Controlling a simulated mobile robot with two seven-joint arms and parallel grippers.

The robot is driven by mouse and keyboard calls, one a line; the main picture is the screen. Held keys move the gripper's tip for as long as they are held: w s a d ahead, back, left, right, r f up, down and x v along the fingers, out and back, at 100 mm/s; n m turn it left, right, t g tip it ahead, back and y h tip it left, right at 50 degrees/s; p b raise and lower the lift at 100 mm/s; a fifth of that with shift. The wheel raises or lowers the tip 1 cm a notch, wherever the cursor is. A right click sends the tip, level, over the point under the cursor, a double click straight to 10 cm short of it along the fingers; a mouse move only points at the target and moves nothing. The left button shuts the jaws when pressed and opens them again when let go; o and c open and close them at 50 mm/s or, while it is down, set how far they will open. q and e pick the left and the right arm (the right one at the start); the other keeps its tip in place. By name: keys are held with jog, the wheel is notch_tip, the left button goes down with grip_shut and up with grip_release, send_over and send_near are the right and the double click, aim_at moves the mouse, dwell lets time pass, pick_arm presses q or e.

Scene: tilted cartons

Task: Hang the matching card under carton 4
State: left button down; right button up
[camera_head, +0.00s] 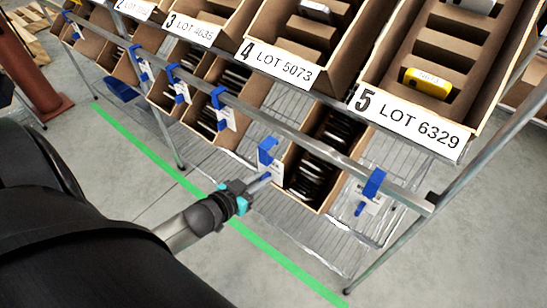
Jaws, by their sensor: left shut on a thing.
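Carton 4 (278,66) is a tilted brown carton on the upper shelf, labelled "4 LOT 5073". My left gripper (262,182) is shut on a white card (273,174) with a blue hook (268,152). The card is just in front of the long metal rail, below and between the labels of cartons 4 and 5. I cannot tell whether the hook touches the rail. The print on the card is too small to read. My right gripper is not in view.
Other blue-hooked cards hang along the rail (325,154), one (226,113) to the left and one (368,197) to the right. Carton 5 (412,124) holds a yellow item (428,83). Lower cartons (320,155) stand behind the rail. A green floor line (150,152) crosses clear floor.

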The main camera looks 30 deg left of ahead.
aim_at(269, 170)
pick_arm(q)
jog(key=shift+w+a, duration=0.1)
jog(key=shift+w, duration=0.3)
jog(key=shift+w+b, duration=0.35)
jog(key=shift+w, duration=0.05)
jog(key=shift+w+b, duration=0.35)
jog(key=shift+w, duration=0.4)
jog(key=shift+w+b, duration=0.35)
jog(key=shift+w, duration=0.4)
jog(key=shift+b+x, duration=1.65)
jog(key=shift+x, duration=0.65)
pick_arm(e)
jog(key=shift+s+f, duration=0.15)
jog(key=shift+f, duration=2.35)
